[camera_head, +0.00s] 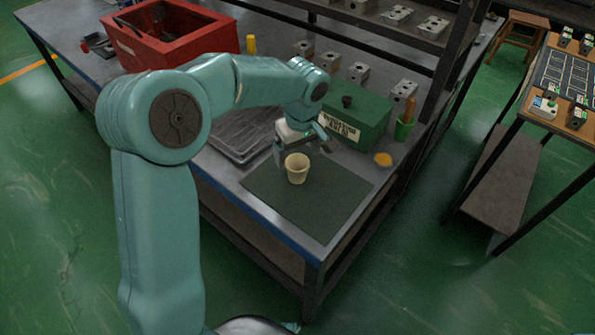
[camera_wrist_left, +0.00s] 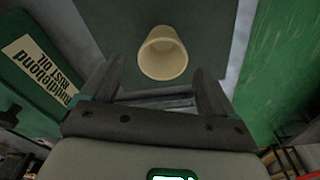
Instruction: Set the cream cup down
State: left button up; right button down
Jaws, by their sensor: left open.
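The cream cup (camera_head: 297,168) stands upright on the dark mat (camera_head: 318,205) at the near corner of the workbench. In the left wrist view the cup (camera_wrist_left: 163,53) is just beyond the fingertips, with its open mouth visible and nothing inside it that I can make out. My left gripper (camera_head: 301,150) is open beside the cup, and its two fingers (camera_wrist_left: 157,85) are spread apart with nothing between them. The cup appears clear of both fingers. My right gripper is not in either view.
A green box (camera_head: 352,112) with a white label stands behind the mat. A green holder (camera_head: 403,129) and a small yellow-orange dish (camera_head: 383,159) are to the right. A grey tray (camera_head: 236,135) lies left, a red bin (camera_head: 168,38) farther back. The mat's front is clear.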

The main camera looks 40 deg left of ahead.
aim_at(297, 167)
pick_arm(q)
notch_tip(297, 167, down, 6)
jog(key=shift+a+r, duration=0.1)
jog(key=shift+a, duration=0.05)
jog(key=c, duration=1.1)
notch_tip(297, 167, up, 20)
jog(key=p, duration=0.2)
jog(key=shift+c, duration=0.2)
jog(key=s+d+f+m, duration=0.1)
jog(key=d+f+m, duration=0.2)
jog(key=f, duration=0.2)
jog(key=s+d+f+m, duration=0.2)
jog(key=d+f+m, duration=0.2)
jog(key=f, duration=0.2)
jog(key=s+d+f+m+h, duration=0.1)
jog(key=d+f+m, duration=0.2)
jog(key=d+f, duration=0.1)
jog(key=shift+s+f+m+t, duration=0.15)
jog(key=shift+f+m+t, duration=0.25)
jog(key=shift+f, duration=0.45)
jog(key=shift+w+d+m, duration=0.3)
jog(key=shift+w+m, duration=0.3)
jog(key=shift+m, duration=0.3)
